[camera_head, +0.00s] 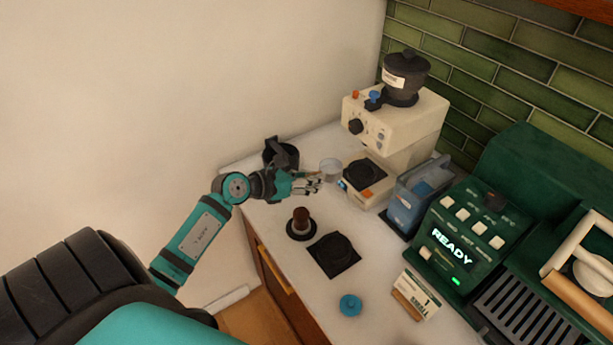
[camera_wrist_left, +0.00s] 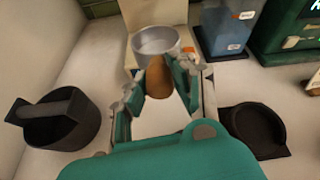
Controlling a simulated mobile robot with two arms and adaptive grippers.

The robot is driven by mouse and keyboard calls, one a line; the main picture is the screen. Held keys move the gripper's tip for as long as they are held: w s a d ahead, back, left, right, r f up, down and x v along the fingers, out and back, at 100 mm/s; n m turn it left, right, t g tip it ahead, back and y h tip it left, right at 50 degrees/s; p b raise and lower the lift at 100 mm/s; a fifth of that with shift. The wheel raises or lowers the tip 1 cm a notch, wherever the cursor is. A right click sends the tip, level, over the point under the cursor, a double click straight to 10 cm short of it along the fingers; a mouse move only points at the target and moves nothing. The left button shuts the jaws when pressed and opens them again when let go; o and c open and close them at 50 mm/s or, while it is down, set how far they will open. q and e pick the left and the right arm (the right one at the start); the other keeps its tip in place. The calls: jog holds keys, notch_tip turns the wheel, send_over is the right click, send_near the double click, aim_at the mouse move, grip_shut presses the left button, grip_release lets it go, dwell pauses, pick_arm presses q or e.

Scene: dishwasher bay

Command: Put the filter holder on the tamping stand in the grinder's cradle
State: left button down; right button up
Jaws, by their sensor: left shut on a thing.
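My left gripper (camera_head: 312,184) is shut on the filter holder's brown handle (camera_wrist_left: 158,80). The holder's silver basket (camera_head: 330,170) points away from the gripper, towards the grinder side; it also shows in the wrist view (camera_wrist_left: 156,42). The holder appears raised above the counter, left of the grinder's base. The cream grinder (camera_head: 400,118) has a dark hopper. Its cradle (camera_head: 365,171) is a black piece on the low base, with nothing visible on it. The black tamping stand (camera_head: 334,255) lies empty nearer the front; it also shows in the wrist view (camera_wrist_left: 257,130). My right gripper is not in view.
A black knock box (camera_head: 281,155) stands behind my left gripper. A tamper (camera_head: 301,223) stands beside the tamping stand. A blue bin (camera_head: 419,196) and the green espresso machine (camera_head: 470,230) stand right of the cradle. A blue disc (camera_head: 350,304) and a card (camera_head: 417,296) sit in front.

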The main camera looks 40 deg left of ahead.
aim_at(334, 172)
pick_arm(q)
jog(key=shift+w+d, duration=0.15)
jog(key=shift+w, duration=0.05)
jog(key=shift+w+d+f+b, duration=0.1)
jog(key=shift+w+b, duration=0.1)
jog(key=shift+b, duration=0.1)
jog(key=x, duration=0.2)
jog(key=b+x, duration=0.1)
jog(key=x, duration=0.1)
jog(key=r+b+x, duration=0.1)
jog(key=x, duration=0.1)
jog(key=shift+w+f, duration=0.15)
jog(key=shift+w, duration=0.25)
jog(key=w, duration=0.1)
jog(key=w+d+b, duration=0.1)
jog(key=w, duration=0.2)
jog(key=shift+w+d, duration=0.1)
jog(key=shift+d, duration=0.15)
jog(key=shift+f+b, duration=1.15)
jog(key=shift+f, duration=0.15)
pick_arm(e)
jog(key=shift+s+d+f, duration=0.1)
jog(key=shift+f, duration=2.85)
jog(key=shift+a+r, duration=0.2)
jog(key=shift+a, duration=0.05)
pick_arm(q)
jog(key=shift+f, duration=0.25)
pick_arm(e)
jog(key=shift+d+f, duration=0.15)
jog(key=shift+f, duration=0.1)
